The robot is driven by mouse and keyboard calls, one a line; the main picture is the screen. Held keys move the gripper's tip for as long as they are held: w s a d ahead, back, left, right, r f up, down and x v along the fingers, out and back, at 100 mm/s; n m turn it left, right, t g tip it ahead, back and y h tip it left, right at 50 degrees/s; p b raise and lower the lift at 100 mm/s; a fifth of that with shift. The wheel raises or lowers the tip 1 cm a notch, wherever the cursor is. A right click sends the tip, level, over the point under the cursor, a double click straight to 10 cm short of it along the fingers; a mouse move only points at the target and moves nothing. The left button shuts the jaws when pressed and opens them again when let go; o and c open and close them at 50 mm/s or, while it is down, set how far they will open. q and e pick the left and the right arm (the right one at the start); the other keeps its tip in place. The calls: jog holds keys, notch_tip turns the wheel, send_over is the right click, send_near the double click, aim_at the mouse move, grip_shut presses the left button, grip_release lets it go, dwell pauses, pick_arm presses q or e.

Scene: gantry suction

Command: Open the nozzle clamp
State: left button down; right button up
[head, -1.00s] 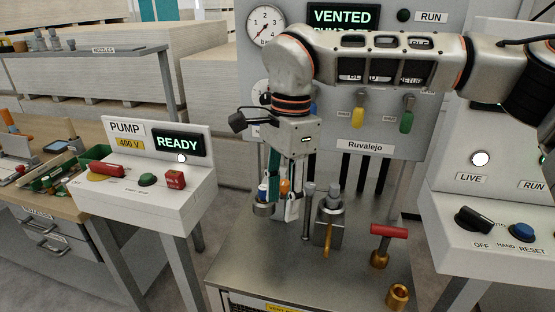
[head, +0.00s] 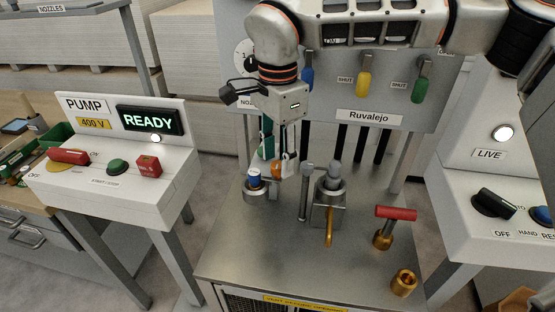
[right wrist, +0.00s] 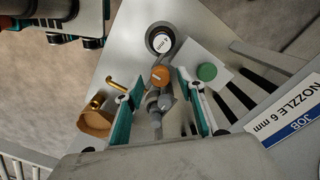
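The nozzle clamp (head: 330,192) looks to be the grey ring and block on the steel table, with a grey nozzle (head: 334,172) upright in it. Its amber lever (head: 328,228) points towards the table's front. My right gripper (head: 277,158) is behind and left of the clamp, above the table and apart from the lever. In the right wrist view its teal-and-white fingers (right wrist: 161,82) are spread. An orange-topped piece (right wrist: 160,76) shows between them with a gap on both sides; it also shows in the head view (head: 277,171). My left gripper is not in view.
A cup with a blue-topped piece (head: 254,181) stands left of the clamp. A thin grey post (head: 306,190) stands close beside it. A red T-handle (head: 396,212) and a brass socket (head: 403,283) are at right. The table's front left is clear.

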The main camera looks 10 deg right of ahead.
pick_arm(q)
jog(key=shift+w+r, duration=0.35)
pick_arm(e)
jog(key=shift+f, duration=0.65)
grip_shut()
